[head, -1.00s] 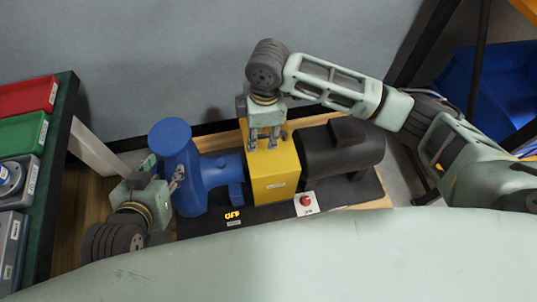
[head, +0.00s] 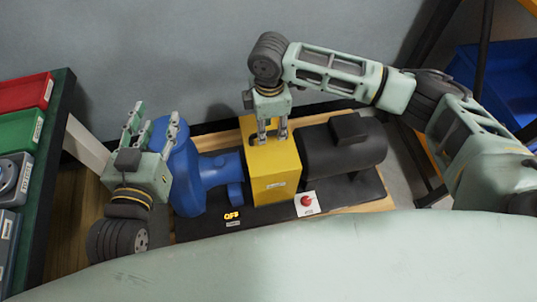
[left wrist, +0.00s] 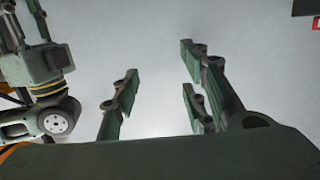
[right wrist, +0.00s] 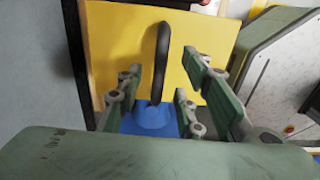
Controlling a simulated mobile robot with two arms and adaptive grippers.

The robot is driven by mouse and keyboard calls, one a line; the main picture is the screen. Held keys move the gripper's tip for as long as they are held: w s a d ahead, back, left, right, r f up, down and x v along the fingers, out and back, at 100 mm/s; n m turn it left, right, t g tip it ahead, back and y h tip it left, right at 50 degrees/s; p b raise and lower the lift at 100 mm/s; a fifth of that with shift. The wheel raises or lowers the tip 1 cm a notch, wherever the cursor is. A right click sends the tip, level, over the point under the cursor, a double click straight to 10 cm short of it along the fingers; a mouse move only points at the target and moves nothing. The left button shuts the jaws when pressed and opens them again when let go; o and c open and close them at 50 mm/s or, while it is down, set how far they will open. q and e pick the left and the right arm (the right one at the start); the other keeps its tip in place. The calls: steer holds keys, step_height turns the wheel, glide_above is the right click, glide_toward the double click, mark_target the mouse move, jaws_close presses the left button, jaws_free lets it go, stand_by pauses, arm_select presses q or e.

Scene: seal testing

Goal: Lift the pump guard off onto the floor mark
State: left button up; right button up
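The yellow pump guard (head: 276,185) stands between the blue pump (head: 180,175) and the black motor. In the right wrist view its yellow top (right wrist: 215,35) carries a black loop handle (right wrist: 161,60). My right gripper (head: 272,138) is over the guard's top, fingers pointing down. In the right wrist view its fingers (right wrist: 160,100) are spread, with the handle between them and gaps on both sides. My left gripper (head: 155,118) is open and empty at the pump's left, fingers pointing up in the head view. Its spread fingers (left wrist: 160,95) face grey wall. I cannot see the floor mark.
The black motor (head: 345,150) stands close at the guard's right. A red button (head: 307,200) and a lit OFF sign (head: 231,215) are in front. A rack with red (head: 25,97) and green bins stands at left. A blue bin (head: 505,85) is at right.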

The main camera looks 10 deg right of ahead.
mark_target(268, 132)
step_height(268, 132, down, 3)
steer(key=shift+a+f+b, duration=0.1)
steer(key=shift+f+b, duration=0.1)
steer(key=shift+b, duration=0.5)
arm_select(q)
step_height(268, 132, up, 8)
steer(key=d+t+h, duration=0.1)
steer(key=t, duration=0.3)
arm_select(e)
steer(key=shift+c, duration=0.3)
jaws_close()
arm_select(q)
steer(key=shift+f, duration=0.1)
arm_select(e)
steer(key=shift+r, duration=0.15)
